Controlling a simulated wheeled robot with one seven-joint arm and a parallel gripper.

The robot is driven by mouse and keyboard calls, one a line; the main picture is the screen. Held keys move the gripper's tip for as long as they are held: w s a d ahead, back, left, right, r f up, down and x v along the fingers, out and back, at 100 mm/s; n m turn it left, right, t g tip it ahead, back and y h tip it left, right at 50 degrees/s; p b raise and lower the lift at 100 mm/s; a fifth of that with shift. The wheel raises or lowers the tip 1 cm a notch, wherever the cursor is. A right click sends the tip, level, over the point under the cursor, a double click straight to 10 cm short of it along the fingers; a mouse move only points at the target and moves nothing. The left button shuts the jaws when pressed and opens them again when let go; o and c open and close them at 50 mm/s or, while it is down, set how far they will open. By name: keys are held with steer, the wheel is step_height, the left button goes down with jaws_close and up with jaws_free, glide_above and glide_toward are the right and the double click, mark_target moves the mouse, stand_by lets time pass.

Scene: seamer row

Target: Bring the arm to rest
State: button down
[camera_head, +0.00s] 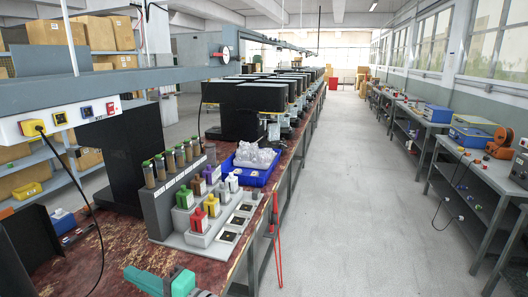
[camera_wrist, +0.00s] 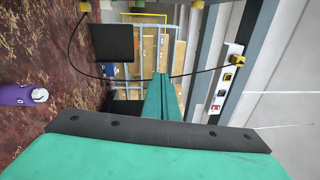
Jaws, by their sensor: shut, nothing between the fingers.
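My gripper (camera_head: 165,283) shows at the bottom edge of the head view, low over the front of the worn red-brown bench top (camera_head: 120,240). Only its teal and grey parts show there. In the wrist view the two teal fingers (camera_wrist: 162,90) are together with nothing between them. The wrist view is turned sideways, with the bench top (camera_wrist: 50,60) on the left. The fingers touch nothing that I can see.
A purple item (camera_wrist: 22,94) shows in the wrist view. A cable (camera_head: 92,215) hangs left. The aisle (camera_head: 345,170) is clear.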

steer(key=d+f+m+t+h, duration=0.25)
steer(key=d+f+t, duration=0.2)
steer(key=f, duration=0.45)
steer(key=d+f+m+t+h, duration=0.25)
steer(key=d+f+h, duration=0.2)
steer(key=f, duration=0.45)
steer(key=s+d+f+t+h, duration=0.2)
steer(key=s+d+f+h, duration=0.3)
steer(key=s+d+f, duration=0.45)
steer(key=s+d+f+n+h, duration=0.4)
steer(key=s+d, duration=0.3)
steer(key=s, duration=0.4)
steer(key=s+d+r+n+h, duration=0.1)
steer(key=s+d+r+n, duration=0.1)
steer(key=s, duration=0.5)
steer(key=s+d+r+n+h, duration=0.1)
steer(key=s+d+r+n, duration=0.1)
steer(key=s+n, duration=0.2)
steer(key=v, duration=0.3)
steer(key=shift+f, duration=0.3)
